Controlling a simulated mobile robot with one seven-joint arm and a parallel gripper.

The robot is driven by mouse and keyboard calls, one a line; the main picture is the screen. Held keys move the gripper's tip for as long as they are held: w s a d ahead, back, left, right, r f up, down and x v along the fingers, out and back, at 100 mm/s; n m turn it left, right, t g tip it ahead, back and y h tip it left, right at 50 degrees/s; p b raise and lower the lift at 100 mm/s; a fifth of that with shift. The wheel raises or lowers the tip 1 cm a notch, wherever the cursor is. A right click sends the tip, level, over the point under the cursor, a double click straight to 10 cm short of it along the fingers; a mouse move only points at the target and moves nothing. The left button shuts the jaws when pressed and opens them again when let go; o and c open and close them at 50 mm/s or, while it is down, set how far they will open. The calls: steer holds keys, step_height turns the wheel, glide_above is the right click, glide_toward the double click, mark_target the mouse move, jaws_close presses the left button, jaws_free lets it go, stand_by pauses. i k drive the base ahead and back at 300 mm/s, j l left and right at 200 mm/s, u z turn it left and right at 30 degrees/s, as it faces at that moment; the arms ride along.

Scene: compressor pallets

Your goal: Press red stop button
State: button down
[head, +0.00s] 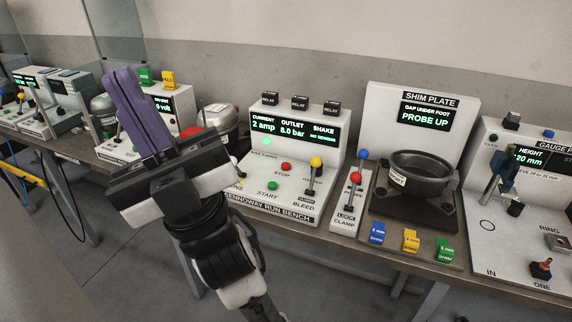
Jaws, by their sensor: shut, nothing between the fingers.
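The red stop button (286,167) sits on the sloped front panel of the white run bench (274,210), above the label STOP. A green start button (272,185) is below it and slightly left. My gripper (128,75) is raised to the left of the bench, with its purple fingers together and pointing up. Nothing shows between the fingers. The gripper is well apart from the red button in the picture.
A yellow-knobbed bleed lever (316,162) stands right of the stop button. The lock clamp with blue and red knobs (356,178) is farther right, then the shim plate station (412,120) with a dark bowl (424,175). Other white machines line the table at left.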

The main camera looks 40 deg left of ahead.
mark_target(285, 166)
steer(key=i+u, duration=0.1)
steer(key=u, duration=0.25)
steer(key=i+u, duration=0.1)
steer(key=u, duration=0.25)
steer(key=i+u, duration=0.15)
steer(key=u, duration=0.2)
